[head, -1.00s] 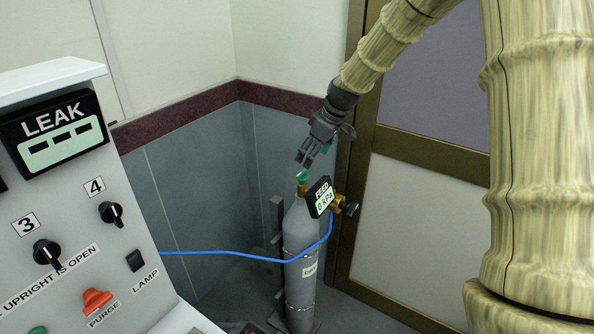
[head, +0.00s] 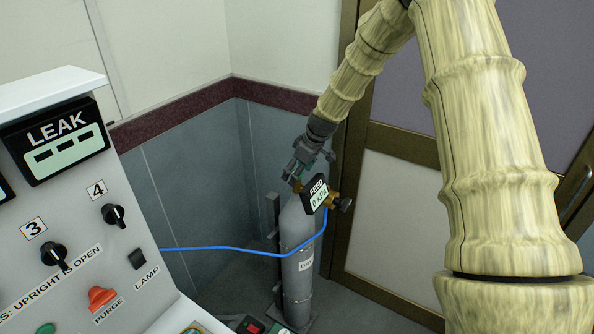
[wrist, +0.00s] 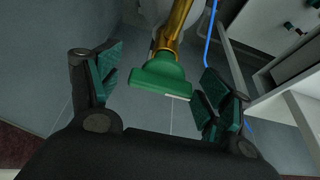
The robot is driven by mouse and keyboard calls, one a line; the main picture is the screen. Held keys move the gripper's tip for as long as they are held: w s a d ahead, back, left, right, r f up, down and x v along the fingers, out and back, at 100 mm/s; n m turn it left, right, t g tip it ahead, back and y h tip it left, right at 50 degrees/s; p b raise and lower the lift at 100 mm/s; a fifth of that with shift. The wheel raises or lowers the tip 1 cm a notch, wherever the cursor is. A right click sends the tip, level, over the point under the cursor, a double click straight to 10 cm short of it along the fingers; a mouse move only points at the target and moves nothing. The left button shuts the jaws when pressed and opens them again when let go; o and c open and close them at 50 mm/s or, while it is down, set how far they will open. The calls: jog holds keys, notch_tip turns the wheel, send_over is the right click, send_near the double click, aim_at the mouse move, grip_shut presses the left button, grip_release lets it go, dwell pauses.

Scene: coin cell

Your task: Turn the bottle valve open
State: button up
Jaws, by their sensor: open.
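The grey gas bottle (head: 297,262) stands upright in the corner in the head view. Its green valve handle (wrist: 160,76) sits on a brass stem (wrist: 174,28) in the wrist view. My gripper (wrist: 160,95) is open, with one green-padded finger on each side of the handle and a gap on both sides. In the head view my gripper (head: 297,180) is right over the bottle's top and hides most of the handle. The feed gauge (head: 319,195) beside the valve reads 0 kPa.
A blue hose (head: 225,249) runs from the bottle to the control panel (head: 80,235) at left. A dark knob (head: 343,204) sticks out right of the gauge. A door (head: 400,200) is behind on the right, and walls meet close behind the bottle.

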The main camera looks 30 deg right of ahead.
jog(key=shift+a+f, duration=0.1)
jog(key=shift+f, duration=0.1)
jog(key=c, duration=1)
jog(key=shift+c, duration=0.2)
jog(key=shift+m, duration=0.3)
jog(key=m, duration=0.2)
jog(key=m+h, duration=0.1)
jog(key=shift+r+m+t+h, duration=0.1)
jog(key=shift+m+t+h, duration=0.2)
jog(key=shift+m+t, duration=0.1)
jog(key=m+h, duration=0.1)
jog(key=m, duration=0.3)
jog(key=shift+h, duration=0.4)
jog(key=m+p, duration=0.1)
jog(key=m, duration=0.1)
jog(key=m+g+h+p, duration=0.1)
jog(key=m, duration=0.2)
jog(key=shift+w+h, duration=0.1)
jog(key=shift+h, duration=0.2)
jog(key=m+g+h, duration=0.1)
jog(key=m, duration=0.3)
jog(key=shift+p, duration=0.3)
jog(key=shift+m, duration=0.3)
